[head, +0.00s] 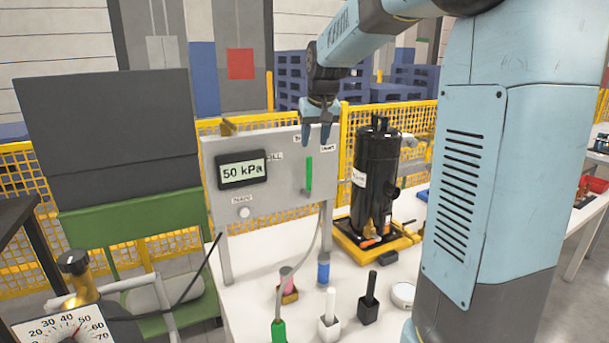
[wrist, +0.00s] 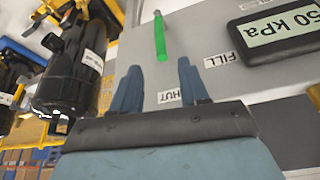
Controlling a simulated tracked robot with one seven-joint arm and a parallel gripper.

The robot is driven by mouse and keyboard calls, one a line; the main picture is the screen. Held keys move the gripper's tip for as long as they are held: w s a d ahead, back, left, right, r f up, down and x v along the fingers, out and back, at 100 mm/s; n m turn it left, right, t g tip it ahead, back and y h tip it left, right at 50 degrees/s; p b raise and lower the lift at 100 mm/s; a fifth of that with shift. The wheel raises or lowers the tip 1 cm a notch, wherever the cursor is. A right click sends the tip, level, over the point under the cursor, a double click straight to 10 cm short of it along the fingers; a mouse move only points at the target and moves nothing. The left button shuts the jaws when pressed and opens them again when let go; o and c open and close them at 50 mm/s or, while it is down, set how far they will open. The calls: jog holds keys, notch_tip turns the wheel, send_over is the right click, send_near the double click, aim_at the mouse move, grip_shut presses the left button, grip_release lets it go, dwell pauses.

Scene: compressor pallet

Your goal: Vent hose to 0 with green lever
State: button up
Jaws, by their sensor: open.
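The green lever (head: 309,174) stands upright on the grey panel (head: 262,205); it also shows in the wrist view (wrist: 160,38). The panel's display (head: 242,171) reads 50 kPa. A FILL label (head: 275,156) sits left of the lever in the head view. A label reading "HUT" (wrist: 171,97), its first letter hidden, shows between my fingers in the wrist view. The label to the right (head: 328,148) is too small to read surely. My gripper (head: 317,141) is open and empty, just above the lever, fingers pointing down and apart from it. A hose (head: 308,255) runs below the panel.
A black compressor (head: 374,185) stands in a yellow tray (head: 350,243) right of the panel. A white knob (head: 243,212) is low on the panel. A dial gauge (head: 62,330) is at front left. Small blocks and bottles stand on the white table. Yellow fencing is behind.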

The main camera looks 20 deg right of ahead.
send_over(308, 193)
jog(key=w, duration=0.1)
jog(key=f, duration=1.2)
jog(key=shift+d+f, duration=0.2)
jog(key=shift+f, duration=0.2)
jog(key=shift+c, duration=0.3)
grip_shut()
jog(key=shift+w, duration=0.1)
